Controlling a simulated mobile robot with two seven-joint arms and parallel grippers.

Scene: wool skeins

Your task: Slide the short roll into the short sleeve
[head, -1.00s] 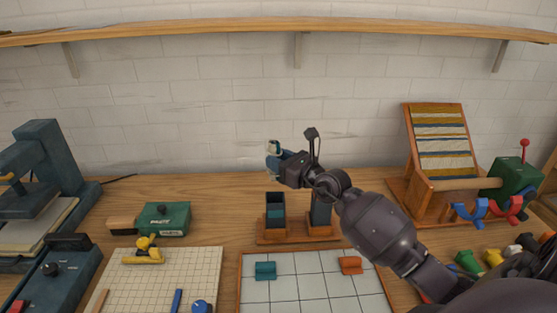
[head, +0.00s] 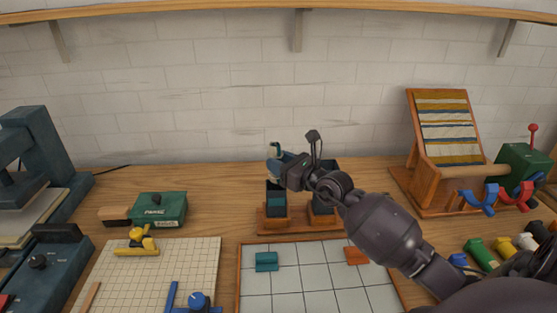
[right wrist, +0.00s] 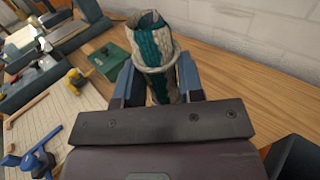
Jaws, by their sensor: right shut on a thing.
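My right gripper (head: 275,168) is shut on the short roll (head: 275,149), a cream and teal wool roll. In the right wrist view the roll (right wrist: 157,62) stands between the two fingers, a pale band around its middle. Two dark, upright sleeves stand side by side on a wooden base. The left one looks lower, so I take it as the short sleeve (head: 276,211); it has a teal patch on its front. The roll is upright above this sleeve; the fingers hide its lower end, so I cannot tell if it touches the rim. The taller sleeve (head: 328,172) is partly behind my gripper. My left gripper is not in view.
A gridded board (head: 305,277) with a teal and an orange holder lies in front of the base. A green box (head: 160,208) and a pale cutting mat (head: 145,275) are at left. A wooden loom (head: 447,135) stands at right, near several coloured pieces.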

